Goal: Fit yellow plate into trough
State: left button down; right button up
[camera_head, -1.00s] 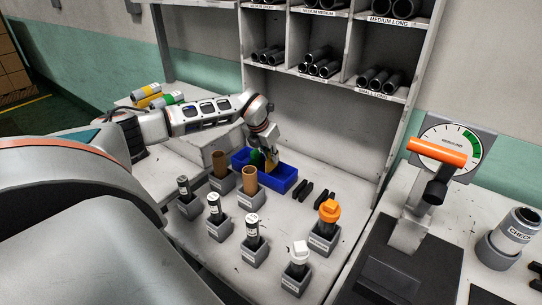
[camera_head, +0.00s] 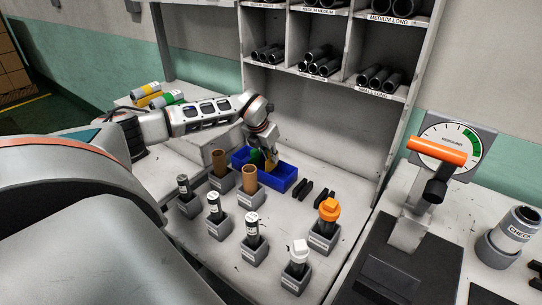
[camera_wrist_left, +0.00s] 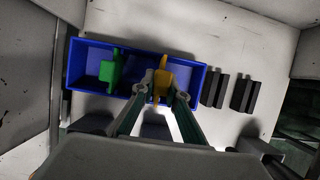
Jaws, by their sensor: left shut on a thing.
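The blue trough (camera_head: 284,181) stands on the bench in front of the shelf. In the left wrist view the trough (camera_wrist_left: 190,66) lies across the picture, with a green plate (camera_wrist_left: 109,70) in its left part. My left gripper (camera_head: 262,150) is over the trough. In the left wrist view its fingers (camera_wrist_left: 164,92) are shut on the yellow plate (camera_wrist_left: 162,77), which is over the middle to right part of the trough. I cannot tell whether the plate touches the trough floor. The yellow plate (camera_head: 270,164) is partly hidden by the gripper in the head view. My right gripper is not in view.
Two brown tubes (camera_head: 249,179) in grey holders stand just in front of the trough. Black blocks (camera_head: 306,189) lie to its right. Several capped cylinders in holders, one orange-topped (camera_head: 329,209), stand nearer. A gauge press (camera_head: 436,152) is at the right.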

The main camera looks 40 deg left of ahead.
aim_at(271, 163)
pick_arm(q)
jog(key=shift+f+b, duration=0.7)
jog(key=shift+f, duration=1.05)
dwell(0.8)
jog(key=c, duration=1.9)
grip_release()
jog(key=shift+r, duration=0.1)
jog(key=v, duration=1.2)
